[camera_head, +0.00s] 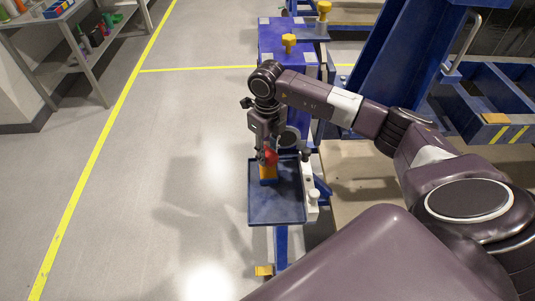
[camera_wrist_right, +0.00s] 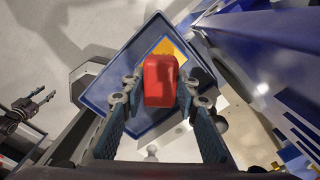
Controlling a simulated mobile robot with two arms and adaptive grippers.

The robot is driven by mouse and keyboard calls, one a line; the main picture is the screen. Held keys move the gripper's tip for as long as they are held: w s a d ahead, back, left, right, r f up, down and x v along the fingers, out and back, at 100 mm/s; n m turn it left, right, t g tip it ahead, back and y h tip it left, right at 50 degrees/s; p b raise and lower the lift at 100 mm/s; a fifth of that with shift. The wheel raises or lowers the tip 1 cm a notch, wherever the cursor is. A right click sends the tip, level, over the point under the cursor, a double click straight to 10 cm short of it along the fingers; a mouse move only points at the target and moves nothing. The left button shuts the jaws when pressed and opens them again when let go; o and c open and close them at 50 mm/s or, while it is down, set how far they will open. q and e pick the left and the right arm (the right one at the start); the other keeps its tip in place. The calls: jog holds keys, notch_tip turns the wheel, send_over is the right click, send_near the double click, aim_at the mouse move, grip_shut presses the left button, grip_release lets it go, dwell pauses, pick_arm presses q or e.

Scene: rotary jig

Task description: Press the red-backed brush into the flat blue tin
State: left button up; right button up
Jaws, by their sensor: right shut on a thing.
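The red-backed brush (camera_head: 270,156) is upright, red side up, over the flat blue tin (camera_head: 285,211), a shallow tray with a raised rim. In the wrist view the red back (camera_wrist_right: 160,80) sits between the fingers of my right gripper (camera_wrist_right: 160,92), which is shut on it. The right gripper (camera_head: 268,150) points down over the tin in the head view. An orange part (camera_head: 268,172) shows below the red. I cannot tell if the brush touches the tin's floor. A dark gripper-like part, seemingly my left gripper (camera_wrist_right: 42,97), shows small at the wrist view's left edge.
A blue jig frame (camera_head: 375,70) with yellow knobs (camera_head: 289,41) stands behind and right of the tin. A white bracket (camera_head: 309,185) is close along the tin's right side. Open floor (camera_head: 150,170) lies left. A shelf (camera_head: 75,60) stands far left.

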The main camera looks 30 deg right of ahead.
aim_at(267, 152)
jog(key=shift+r+p, duration=1.1)
jog(key=shift+r, duration=1.05)
